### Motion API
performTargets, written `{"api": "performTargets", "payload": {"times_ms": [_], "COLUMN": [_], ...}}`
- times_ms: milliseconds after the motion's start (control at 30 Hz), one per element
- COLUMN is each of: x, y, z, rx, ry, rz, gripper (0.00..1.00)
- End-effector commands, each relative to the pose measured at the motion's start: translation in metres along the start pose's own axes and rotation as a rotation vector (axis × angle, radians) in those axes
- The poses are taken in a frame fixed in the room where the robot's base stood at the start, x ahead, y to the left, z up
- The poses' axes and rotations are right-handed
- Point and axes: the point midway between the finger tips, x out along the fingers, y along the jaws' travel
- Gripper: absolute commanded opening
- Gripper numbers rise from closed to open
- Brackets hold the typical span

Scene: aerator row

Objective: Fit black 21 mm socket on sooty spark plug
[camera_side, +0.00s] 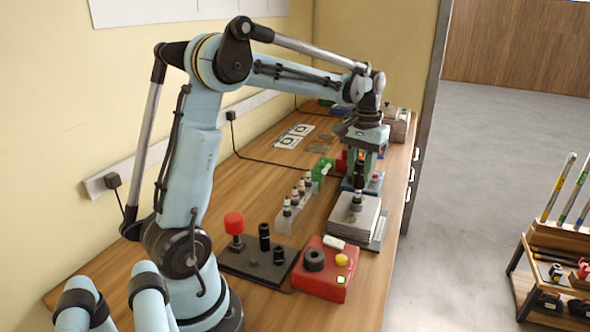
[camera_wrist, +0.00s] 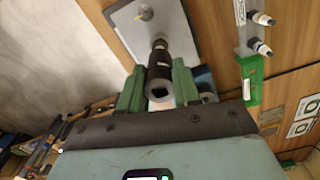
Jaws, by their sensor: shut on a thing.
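My gripper (camera_wrist: 158,86) is shut on a black socket (camera_wrist: 160,72), with one green finger on each side. The socket's square drive hole faces the wrist camera, and its narrower far end points toward a grey block. In the side view my gripper (camera_side: 358,178) and the dark socket (camera_side: 355,202) are over that grey block (camera_side: 352,220). The socket's lower end is close to the block's top; I cannot tell whether it touches. The sooty spark plug cannot be made out there; the socket may hide it.
A clear rack (camera_side: 285,222) of several pale-tipped plugs stands left of the block, with a green piece (camera_side: 322,169) behind. A dark base (camera_side: 240,262) holds a red-capped tool and two black sockets (camera_side: 264,238). A red box (camera_side: 322,280) with a yellow button stands in front.

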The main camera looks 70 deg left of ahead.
Motion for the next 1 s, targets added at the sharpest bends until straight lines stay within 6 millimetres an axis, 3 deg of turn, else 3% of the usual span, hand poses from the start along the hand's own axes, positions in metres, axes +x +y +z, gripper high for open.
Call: {"api": "performTargets", "payload": {"times_ms": [1000], "x": [0.028], "y": [0.0], "z": [0.0], "rx": [0.0], "ry": [0.0], "rz": [0.0], "gripper": [0.02]}}
